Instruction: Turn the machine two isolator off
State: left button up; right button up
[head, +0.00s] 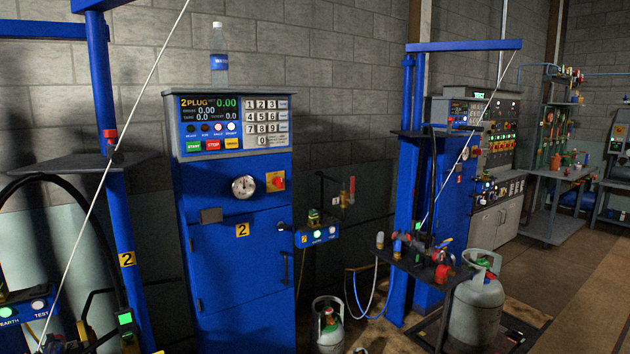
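Machine two is a blue cabinet (235,270) with yellow "2" labels, left of the middle in the head view. Its isolator (275,181) is a small red rotary knob on a yellow plate, on the upper right of the cabinet front. The knob's exact angle is too small to read. The display (209,108) above is lit and reads "2PLUG" with green and white figures. Neither of my grippers is in view, and nothing covers the isolator.
A keypad (266,121) and green, red and yellow buttons (212,145) sit above the isolator. A water bottle (219,55) stands on top. A small blue control box (318,235) projects at right. A gas cylinder (328,325) stands on the floor. A blue post (112,170) rises at left.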

aim_at(278, 182)
jog(key=i+l+z, duration=0.6)
jog(key=z, duration=0.35)
jog(key=i+z, duration=0.45)
jog(key=i+l, duration=0.15)
jog(key=i, duration=0.8)
jog(key=i+j+u, duration=0.1)
jog(key=u, duration=0.35)
jog(key=i+u, duration=0.3)
jog(key=u, duration=0.15)
jog(key=i+l+u, duration=0.15)
jog(key=u, duration=0.3)
jog(key=i, duration=0.05)
